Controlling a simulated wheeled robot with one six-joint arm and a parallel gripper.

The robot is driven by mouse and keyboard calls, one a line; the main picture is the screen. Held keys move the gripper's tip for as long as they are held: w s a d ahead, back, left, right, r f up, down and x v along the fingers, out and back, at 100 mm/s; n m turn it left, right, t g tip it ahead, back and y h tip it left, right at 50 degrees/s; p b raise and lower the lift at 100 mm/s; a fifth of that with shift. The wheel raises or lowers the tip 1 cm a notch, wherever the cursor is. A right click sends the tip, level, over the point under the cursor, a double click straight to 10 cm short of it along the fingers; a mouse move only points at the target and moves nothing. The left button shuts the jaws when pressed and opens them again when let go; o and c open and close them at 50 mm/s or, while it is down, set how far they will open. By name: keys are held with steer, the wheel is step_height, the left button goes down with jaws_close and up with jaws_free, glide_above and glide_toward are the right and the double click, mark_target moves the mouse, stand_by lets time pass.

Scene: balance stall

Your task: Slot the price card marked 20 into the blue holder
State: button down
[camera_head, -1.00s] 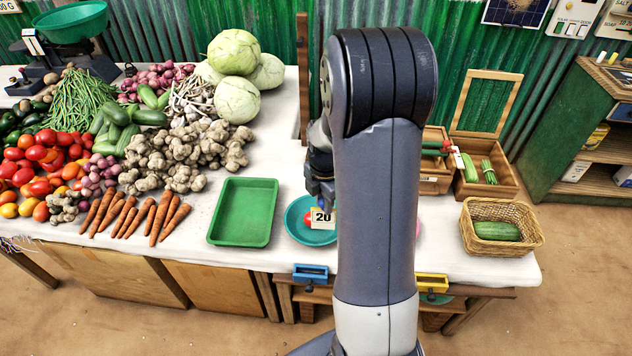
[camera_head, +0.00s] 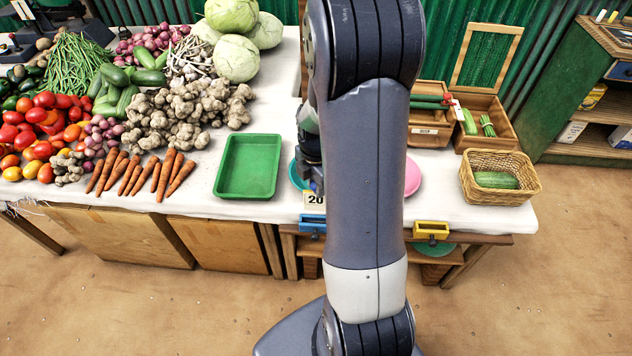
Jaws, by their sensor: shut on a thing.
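The price card marked 20 (camera_head: 315,197) is upright, held in my gripper (camera_head: 316,184), which is shut on it and partly hidden behind my arm. The card is at the table's front edge, just above the blue holder (camera_head: 312,222) in the picture. Whether the card touches the holder I cannot tell. The blue holder is fixed at the front edge of the table, and its right part is close to my arm link.
A yellow holder (camera_head: 431,230) is on the front edge right of my arm. A teal plate (camera_head: 296,176) and a pink plate (camera_head: 412,177) are partly hidden by my arm. A green tray (camera_head: 219,178) lies left, a wicker basket (camera_head: 528,187) right.

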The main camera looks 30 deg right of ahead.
mark_target(316, 209)
steer(key=shift+f+b, duration=1.2)
steer(key=shift+f, duration=0.6)
steer(key=shift+f, duration=0.15)
steer(key=shift+f+b, duration=1.25)
steer(key=shift+f, duration=0.1)
steer(key=shift+r, duration=0.1)
